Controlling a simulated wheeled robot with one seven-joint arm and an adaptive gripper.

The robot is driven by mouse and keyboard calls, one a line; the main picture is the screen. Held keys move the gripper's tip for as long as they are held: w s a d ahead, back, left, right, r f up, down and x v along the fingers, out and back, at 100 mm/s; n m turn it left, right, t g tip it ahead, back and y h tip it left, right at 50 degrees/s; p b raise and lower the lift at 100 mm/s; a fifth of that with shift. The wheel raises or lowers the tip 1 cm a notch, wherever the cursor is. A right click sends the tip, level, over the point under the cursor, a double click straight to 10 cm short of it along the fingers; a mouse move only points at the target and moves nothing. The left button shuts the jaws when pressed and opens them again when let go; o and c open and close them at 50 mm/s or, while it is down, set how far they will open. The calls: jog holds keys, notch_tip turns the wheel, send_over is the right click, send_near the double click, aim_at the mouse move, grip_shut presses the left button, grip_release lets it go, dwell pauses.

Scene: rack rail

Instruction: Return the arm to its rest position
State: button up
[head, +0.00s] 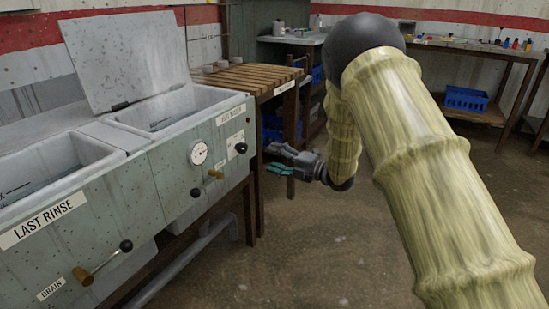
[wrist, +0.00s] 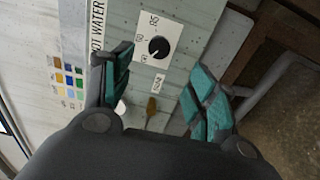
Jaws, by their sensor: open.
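My gripper (head: 279,160) hangs in the air to the right of the grey sink unit, near its front panel, with dark jaws and teal pads. In the wrist view my gripper (wrist: 160,95) is open, with a clear gap between the fingers and nothing held. Through that gap shows the panel with a black knob (wrist: 159,47) on a white plate and a brass-coloured tap (wrist: 151,107). The knob also shows in the head view (head: 241,148). My arm, in a pale yellow sleeve with a dark elbow, fills the right of the head view.
The sink unit (head: 165,190) has two basins, a raised lid (head: 128,60), a dial (head: 199,153) and a drain lever (head: 105,258) jutting forward. A slatted wooden rack (head: 250,78) stands behind it. A bench with a blue crate (head: 466,98) is at the back right. The floor (head: 290,255) below is clear.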

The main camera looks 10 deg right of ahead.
jog(key=s+d+f+m+h, duration=0.3)
jog(key=s+f+m, duration=0.25)
jog(key=f, duration=0.45)
jog(key=s+d+f+m+h, duration=0.25)
jog(key=s+f+m, duration=0.3)
jog(key=f, duration=0.45)
jog(key=s+d+f+m+h, duration=0.35)
jog(key=s+f+m, duration=0.2)
jog(key=f, duration=0.45)
jog(key=s+d+f+m+g+h, duration=0.1)
jog(key=s+f+m+g+h, duration=0.2)
jog(key=s, duration=0.8)
jog(key=s+d+f+m+g, duration=0.15)
jog(key=s+f+m, duration=0.3)
jog(key=s, duration=0.65)
jog(key=s+d+f+m+g+h, duration=0.1)
jog(key=s+f+m+g+h, duration=0.25)
jog(key=s, duration=0.75)
jog(key=s+m+g+y, duration=0.1)
jog(key=s+m+g, duration=0.15)
jog(key=s, duration=0.85)
notch_tip(320, 180, up, 34)
jog(key=p, duration=3.5)
jog(key=shift+w+n, duration=0.3)
jog(key=shift+r, duration=0.1)
